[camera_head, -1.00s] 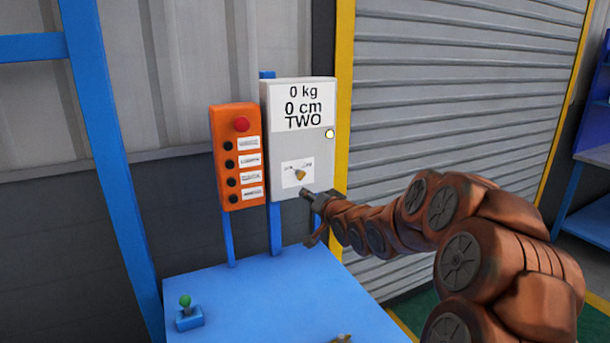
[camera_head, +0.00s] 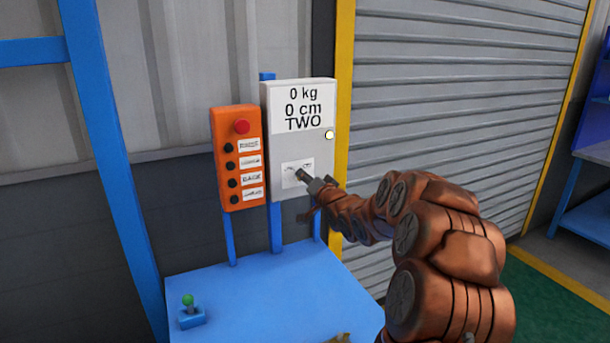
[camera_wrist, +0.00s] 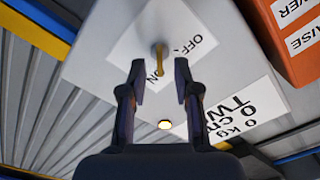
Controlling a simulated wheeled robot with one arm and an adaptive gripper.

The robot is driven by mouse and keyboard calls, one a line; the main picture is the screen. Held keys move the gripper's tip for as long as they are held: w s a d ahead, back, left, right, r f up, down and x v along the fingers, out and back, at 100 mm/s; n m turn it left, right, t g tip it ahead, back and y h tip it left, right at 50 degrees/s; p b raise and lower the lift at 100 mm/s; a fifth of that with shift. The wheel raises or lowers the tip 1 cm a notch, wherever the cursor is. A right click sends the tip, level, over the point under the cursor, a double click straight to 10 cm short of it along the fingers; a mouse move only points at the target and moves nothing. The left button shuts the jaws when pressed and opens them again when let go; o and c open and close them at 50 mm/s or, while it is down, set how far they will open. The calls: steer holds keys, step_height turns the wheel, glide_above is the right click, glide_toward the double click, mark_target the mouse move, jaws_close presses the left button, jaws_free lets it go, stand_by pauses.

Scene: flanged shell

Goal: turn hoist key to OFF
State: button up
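The hoist key (camera_wrist: 158,58) is a small brass key on a white label (camera_wrist: 140,38) on the face of a grey control box (camera_head: 300,150). The label reads OFF and, partly covered, ON in the wrist view. There the key looks upright in the picture; I cannot tell its set position for sure. My gripper (camera_wrist: 159,75) is open, with one finger on each side of the key's near end and visible gaps between. In the head view my gripper (camera_head: 300,174) is at the label and hides the key.
The box display reads 0 kg, 0 cm, TWO, with a lit round lamp (camera_head: 329,135) below right. An orange button panel (camera_head: 238,160) with a red button stands close on the left. A blue table (camera_head: 270,290) below carries a green-knobbed joystick (camera_head: 189,312).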

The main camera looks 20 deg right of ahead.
steer(key=shift+w, duration=0.65)
steer(key=shift+c, duration=0.4)
jaws_close()
